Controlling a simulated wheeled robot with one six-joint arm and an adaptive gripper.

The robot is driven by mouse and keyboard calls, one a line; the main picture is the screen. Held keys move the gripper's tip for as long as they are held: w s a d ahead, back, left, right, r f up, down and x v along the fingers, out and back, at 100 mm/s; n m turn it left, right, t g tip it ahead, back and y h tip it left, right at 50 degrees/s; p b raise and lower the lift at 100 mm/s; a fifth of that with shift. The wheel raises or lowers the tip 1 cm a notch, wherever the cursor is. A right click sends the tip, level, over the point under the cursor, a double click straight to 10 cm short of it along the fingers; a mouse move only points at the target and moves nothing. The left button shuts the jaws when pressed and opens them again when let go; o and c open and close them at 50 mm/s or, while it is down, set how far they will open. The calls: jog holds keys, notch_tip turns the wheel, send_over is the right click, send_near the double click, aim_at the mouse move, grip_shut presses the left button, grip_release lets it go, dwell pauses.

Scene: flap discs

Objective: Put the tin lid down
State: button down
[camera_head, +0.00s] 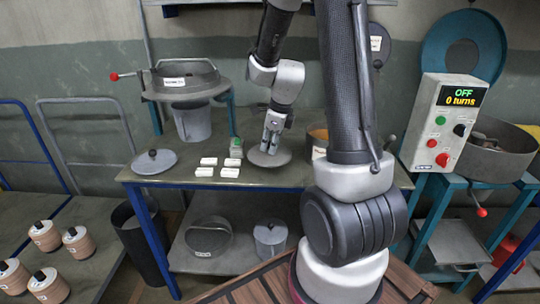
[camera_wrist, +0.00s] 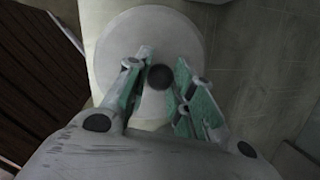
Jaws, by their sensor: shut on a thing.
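A round grey tin lid (camera_head: 283,158) is under my gripper (camera_head: 271,143), at the middle of the blue-framed table. In the wrist view the lid (camera_wrist: 118,50) is a pale disc with a dark round knob (camera_wrist: 160,77) at its centre. My gripper (camera_wrist: 160,75) has its two green-padded fingers on either side of the knob and is shut on it. The lid looks level and at or just above the tabletop; I cannot tell if it touches. In the head view the fingers hide the knob.
Several white blocks (camera_head: 208,162) and a small green-topped item (camera_head: 236,147) lie left of the lid. Another lid (camera_head: 150,164) with a dark knob lies further left. An orange-rimmed tin (camera_head: 318,138) stands close on the right, partly behind my arm. A control box (camera_head: 445,125) reads OFF, 0 turns.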

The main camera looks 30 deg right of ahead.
jog(key=shift+f, duration=1.9)
jog(key=c, duration=1.2)
grip_release()
jog(key=shift+f, duration=0.15)
jog(key=shift+c, duration=0.2)
jog(key=a+v, duration=0.1)
jog(key=v, duration=1.1)
jog(key=s+a+r+n, duration=0.1)
jog(key=s+r+n, duration=0.2)
jog(key=s+n, duration=0.3)
jog(key=s+a+r+n, duration=0.2)
jog(key=s+r+n, duration=0.2)
jog(key=s+n, duration=0.3)
jog(key=s+a+r+n+t, duration=0.1)
jog(key=s+r+n, duration=0.3)
jog(key=n, duration=1)
jog(key=s, duration=0.3)
jog(key=shift+a+n+h, duration=0.3)
jog(key=shift+a, duration=0.1)
